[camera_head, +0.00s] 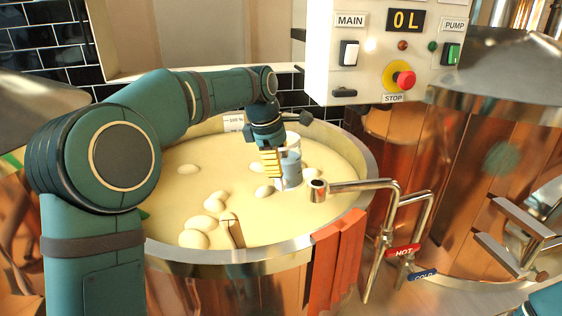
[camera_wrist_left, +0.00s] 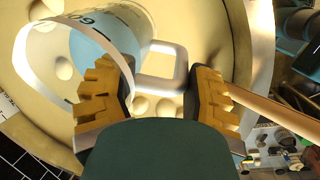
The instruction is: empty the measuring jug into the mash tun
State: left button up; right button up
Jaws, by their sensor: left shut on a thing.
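The mash tun (camera_head: 372,170) is a wide, round copper vessel with a steel rim, filled with pale yellow mash with several lumps on it. My left gripper (camera_head: 272,163) is over the mash, shut on the measuring jug's handle. The measuring jug (camera_head: 291,170) is clear, with bluish contents low in it, and hangs inside the rim, close over the mash; I cannot tell the exact gap. In the left wrist view the jug (camera_wrist_left: 100,45) shows printed marks, and its handle (camera_wrist_left: 162,70) lies between the yellow fingers. My right gripper is not in view.
A tap spout (camera_head: 350,186) reaches over the rim from the right, just beside the jug. A red cloth (camera_head: 338,258) hangs on the front rim. A wooden paddle (camera_head: 236,233) stands in the mash. A control panel (camera_head: 385,50) is behind.

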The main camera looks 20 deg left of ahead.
pick_arm(q)
jog(key=a+h, duration=0.1)
jog(key=h, duration=0.2)
jog(key=a+f+t+h+b, duration=0.1)
jog(key=a+h, duration=0.1)
jog(key=h, duration=0.1)
jog(key=a+n+h, duration=0.1)
jog(key=h, duration=0.3)
jog(key=shift+s+a+f+t+b, duration=0.2)
jog(key=shift+s+a+t+b, duration=0.1)
jog(key=shift+t+b, duration=0.1)
dwell(0.4)
jog(key=shift+s+a+f+n+t+h+b, duration=0.1)
jog(key=shift+a+f+n+t+h+b, duration=0.15)
jog(key=shift+f+h+b, duration=0.45)
jog(key=shift+a+f+n+t+h+b, duration=0.15)
jog(key=shift+a+f+h+b, duration=0.3)
jog(key=shift+h, duration=0.45)
